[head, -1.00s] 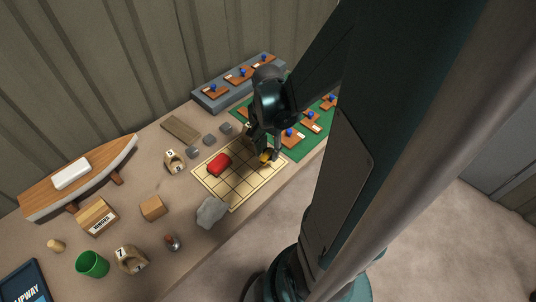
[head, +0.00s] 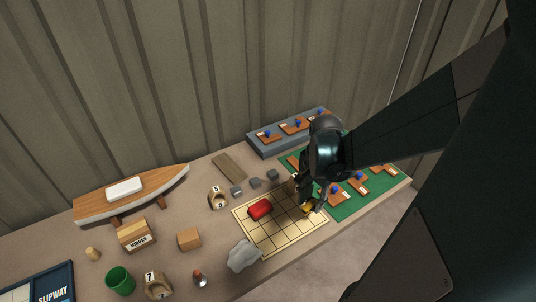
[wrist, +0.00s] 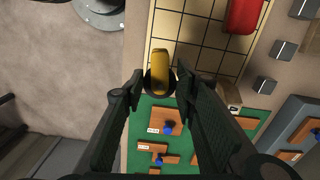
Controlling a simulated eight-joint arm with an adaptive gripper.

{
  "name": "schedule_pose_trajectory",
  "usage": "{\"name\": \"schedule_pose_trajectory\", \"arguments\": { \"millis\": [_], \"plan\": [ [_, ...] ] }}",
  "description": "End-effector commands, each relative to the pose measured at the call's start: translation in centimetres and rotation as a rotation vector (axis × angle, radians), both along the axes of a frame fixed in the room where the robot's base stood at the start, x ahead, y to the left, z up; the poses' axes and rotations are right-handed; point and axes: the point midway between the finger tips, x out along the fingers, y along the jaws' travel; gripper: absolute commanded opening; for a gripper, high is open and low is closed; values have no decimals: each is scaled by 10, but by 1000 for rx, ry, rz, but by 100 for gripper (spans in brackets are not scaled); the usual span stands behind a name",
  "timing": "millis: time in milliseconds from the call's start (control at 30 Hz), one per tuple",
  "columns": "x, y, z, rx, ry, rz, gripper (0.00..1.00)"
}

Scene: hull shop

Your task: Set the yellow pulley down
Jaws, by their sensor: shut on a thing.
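The yellow pulley (wrist: 160,70) is between the fingertips of my gripper (wrist: 160,78) in the wrist view, with a dark ring showing around its lower end. My gripper is shut on it. In the head view my gripper (head: 309,203) points down over the right end of the cream gridded board (head: 285,240), and a bit of the yellow pulley (head: 309,209) shows under the fingers. The board (wrist: 188,30) lies just beyond the pulley in the wrist view. I cannot tell whether the pulley touches the board.
A red block (head: 260,209) lies on the board. A green mat (head: 345,211) with wooden pieces and blue knobs adjoins its right side. A grey rock (head: 243,256) sits by its front left edge. Grey blocks (head: 255,182) stand behind. Several squares of the board are bare.

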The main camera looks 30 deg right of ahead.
Motion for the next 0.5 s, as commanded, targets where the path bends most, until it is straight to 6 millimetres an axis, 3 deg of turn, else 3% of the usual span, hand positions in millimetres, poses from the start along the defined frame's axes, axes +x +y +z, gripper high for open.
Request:
{"name": "schedule_pose_trajectory", "arguments": {
  "millis": [500],
  "plan": [
    [9,4,1,0,0,30,17]
  ]
}}
